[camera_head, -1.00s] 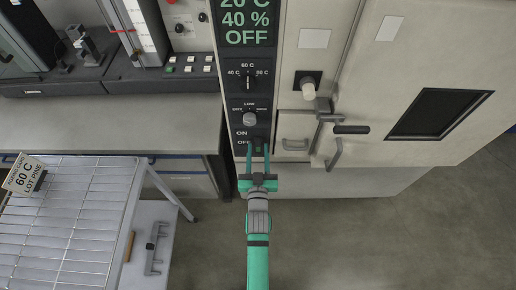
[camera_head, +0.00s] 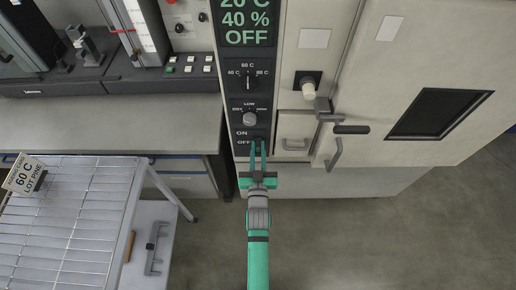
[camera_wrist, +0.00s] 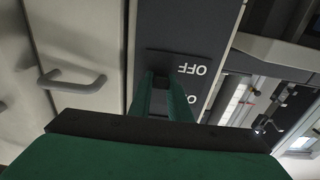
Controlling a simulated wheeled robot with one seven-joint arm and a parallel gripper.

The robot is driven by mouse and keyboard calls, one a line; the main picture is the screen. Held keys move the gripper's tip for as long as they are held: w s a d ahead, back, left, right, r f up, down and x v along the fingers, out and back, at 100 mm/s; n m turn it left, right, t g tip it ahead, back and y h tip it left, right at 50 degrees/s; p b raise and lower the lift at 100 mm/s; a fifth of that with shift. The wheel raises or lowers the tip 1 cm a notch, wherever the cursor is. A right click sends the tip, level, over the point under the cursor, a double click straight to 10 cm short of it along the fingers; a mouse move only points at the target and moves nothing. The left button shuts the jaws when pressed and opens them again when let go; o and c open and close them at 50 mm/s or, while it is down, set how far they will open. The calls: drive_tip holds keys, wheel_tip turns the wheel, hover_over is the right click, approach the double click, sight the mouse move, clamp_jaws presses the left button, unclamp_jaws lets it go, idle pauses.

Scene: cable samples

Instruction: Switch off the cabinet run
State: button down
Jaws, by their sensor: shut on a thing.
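The cabinet's dark control panel (camera_head: 235,110) stands upright in the head view, with a display (camera_head: 247,22) reading 20 C, 40 % and OFF at its top. Below are a dial marked 40, 60 and 80 C (camera_head: 248,82) and a grey knob (camera_head: 250,119) under the word LOW. The ON/OFF run switch is at the panel's foot, mostly hidden by my fingers. In the wrist view a dark part of the switch (camera_wrist: 159,98) shows between the fingers, beside the word OFF. My gripper (camera_head: 258,144) is shut on the run switch.
The cabinet door (camera_head: 440,50), with its dark window and handle, is to the right and appears closed. A wire rack (camera_head: 85,215) with a 60 C LOT PINE card (camera_head: 24,174) stands at lower left. A grey bench (camera_head: 110,125) lies behind it. The floor at right is clear.

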drive_tip(key=shift+w+f+t, duration=0.1)
drive_tip(key=shift+f+t, duration=0.2)
drive_tip(key=shift+t, duration=0.4)
drive_tip(key=c, duration=1.6)
unclamp_jaws()
drive_tip(key=shift+c, duration=0.2)
drive_tip(key=s+f, duration=0.1)
drive_tip(key=s, duration=0.9)
drive_tip(key=shift+s+f, duration=0.35)
drive_tip(key=shift+f, duration=0.05)
